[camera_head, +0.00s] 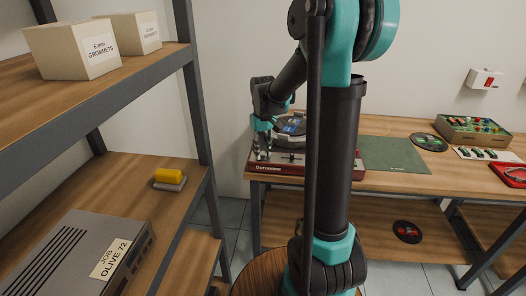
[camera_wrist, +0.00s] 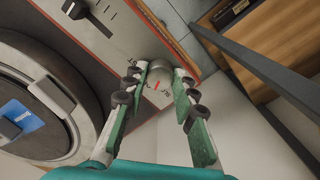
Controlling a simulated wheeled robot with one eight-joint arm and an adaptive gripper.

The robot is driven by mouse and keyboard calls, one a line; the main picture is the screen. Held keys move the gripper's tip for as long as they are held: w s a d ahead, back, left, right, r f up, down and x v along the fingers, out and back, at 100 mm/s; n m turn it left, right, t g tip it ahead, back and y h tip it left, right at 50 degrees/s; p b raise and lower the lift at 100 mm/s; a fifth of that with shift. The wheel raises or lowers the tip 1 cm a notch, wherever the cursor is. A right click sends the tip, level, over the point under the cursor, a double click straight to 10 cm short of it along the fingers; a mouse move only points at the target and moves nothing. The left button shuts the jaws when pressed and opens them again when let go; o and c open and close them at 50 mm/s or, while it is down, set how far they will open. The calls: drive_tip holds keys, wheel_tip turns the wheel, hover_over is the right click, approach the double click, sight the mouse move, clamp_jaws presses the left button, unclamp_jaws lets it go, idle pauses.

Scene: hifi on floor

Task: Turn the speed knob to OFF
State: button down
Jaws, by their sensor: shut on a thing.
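A turntable with a red base (camera_head: 268,168) stands at the left end of the wooden workbench. In the wrist view its base (camera_wrist: 108,45) is a panel with the round platter (camera_wrist: 62,95) at left. The speed knob (camera_wrist: 156,84) is a pale round knob with a red line on it, near the panel's corner. Small printed marks beside it are partly covered and too small to read surely. My gripper (camera_wrist: 158,76) is shut on the knob, one green finger at each side. In the head view my gripper (camera_head: 264,150) is at the turntable's left front, the knob not distinguishable.
A dark control (camera_wrist: 75,9) sits farther along the panel. A green mat (camera_head: 395,154), a record (camera_head: 429,142) and a box of parts (camera_head: 474,130) lie to the right on the bench. A shelf (camera_head: 120,100) with boxes stands at left.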

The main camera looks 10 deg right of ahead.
sight(263, 153)
drive_tip(key=shift+m, duration=2.2)
drive_tip(key=c, duration=1.2)
unclamp_jaws()
wheel_tip(263, 153, up, 12)
drive_tip(key=s+d+f+t, duration=0.2)
drive_tip(key=s+f, duration=0.7)
drive_tip(key=s, duration=0.1)
drive_tip(key=s+d+f+n+t, duration=0.1)
drive_tip(key=s+d+f+t, duration=0.1)
drive_tip(key=s+f, duration=0.7)
drive_tip(key=shift+s+d+f, duration=0.15)
drive_tip(key=shift+s, duration=1.05)
